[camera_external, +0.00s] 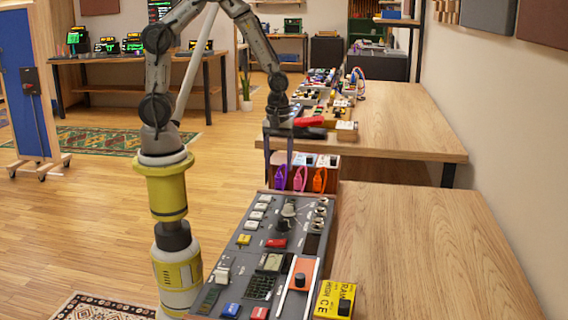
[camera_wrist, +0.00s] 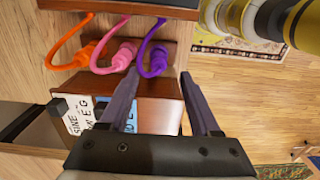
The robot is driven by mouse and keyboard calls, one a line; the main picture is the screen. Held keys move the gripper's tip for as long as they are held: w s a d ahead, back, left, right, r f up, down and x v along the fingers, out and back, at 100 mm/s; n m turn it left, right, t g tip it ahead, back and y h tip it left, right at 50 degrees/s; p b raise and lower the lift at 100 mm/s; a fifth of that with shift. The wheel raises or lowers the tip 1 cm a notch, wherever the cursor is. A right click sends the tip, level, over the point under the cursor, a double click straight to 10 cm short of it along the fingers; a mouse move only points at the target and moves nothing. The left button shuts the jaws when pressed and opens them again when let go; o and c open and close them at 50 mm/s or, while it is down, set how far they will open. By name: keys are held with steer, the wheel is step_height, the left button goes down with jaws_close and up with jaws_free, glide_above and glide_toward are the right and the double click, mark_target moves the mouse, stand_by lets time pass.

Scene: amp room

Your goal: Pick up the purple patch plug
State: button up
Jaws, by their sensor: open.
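The purple patch plug (camera_external: 281,177) is the leftmost of three plugs on the reddish-brown panel in the external view. My gripper (camera_external: 278,160) points down just above the purple plug in the external view. In the wrist view my gripper (camera_wrist: 159,73) is open, its two dark fingers apart and nothing held between them. The purple plug shows between and just beyond the fingertips; I cannot tell the exact gap.
A pink plug (camera_external: 300,178) and an orange plug (camera_external: 319,180) sit close to the right of the purple one. A grey control panel (camera_external: 285,212) with knobs and switches lies in front. A wooden table (camera_external: 415,250) on the right has clear room.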

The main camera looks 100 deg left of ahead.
mark_target(279, 173)
steer(key=shift+w+d+f, duration=0.1)
steer(key=shift+f, duration=1.3)
steer(key=shift+d+f, duration=0.1)
steer(key=shift+f, duration=1.25)
jaws_close()
